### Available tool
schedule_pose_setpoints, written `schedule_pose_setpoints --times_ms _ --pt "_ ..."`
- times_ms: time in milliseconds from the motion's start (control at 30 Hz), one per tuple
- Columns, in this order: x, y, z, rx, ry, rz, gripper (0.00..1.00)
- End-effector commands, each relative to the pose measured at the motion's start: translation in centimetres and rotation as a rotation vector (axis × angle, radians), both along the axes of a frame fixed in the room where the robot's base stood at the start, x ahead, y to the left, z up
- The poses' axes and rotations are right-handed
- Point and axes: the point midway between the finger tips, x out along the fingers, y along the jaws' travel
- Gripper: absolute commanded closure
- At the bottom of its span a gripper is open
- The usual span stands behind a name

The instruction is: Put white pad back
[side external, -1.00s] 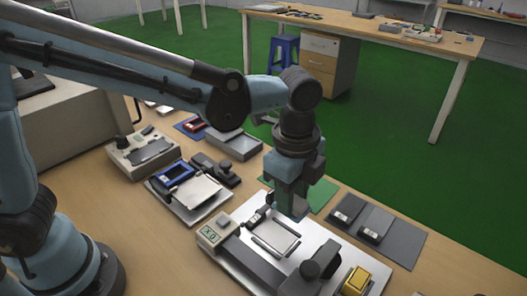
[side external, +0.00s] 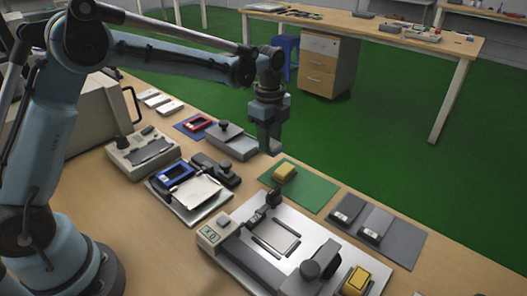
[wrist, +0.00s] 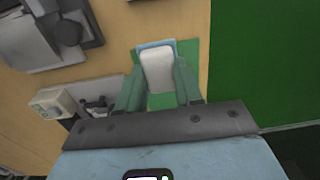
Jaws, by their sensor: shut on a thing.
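My gripper (side external: 268,147) hangs in the air at the back edge of the table, near the green mat (side external: 316,190). In the wrist view its green fingers (wrist: 157,88) are shut on the white pad (wrist: 158,70), which has a light-blue edge at its far end. In the side view the pad is mostly hidden by the gripper and cannot be made out clearly. A yellow block (side external: 284,172) lies on the green mat, to the right of and below the gripper.
The test device (side external: 285,245) with a metal plate, display and second yellow block (side external: 356,280) stands in front. A grey mat (side external: 378,233) with dark blocks lies right. A grey device (side external: 232,142) and blue mat (side external: 194,127) lie left of the gripper.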

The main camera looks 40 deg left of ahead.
Motion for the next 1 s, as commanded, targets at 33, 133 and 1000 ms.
schedule_pose_setpoints --times_ms 33,133,1000 --pt "0.5 0.7 -0.5 0.0 0.0 0.002 0.91" --pt "1.1 1.6 -1.2 0.0 0.0 0.001 0.91" --pt "1.3 2.0 -5.8 0.0 0.0 -0.001 0.91"
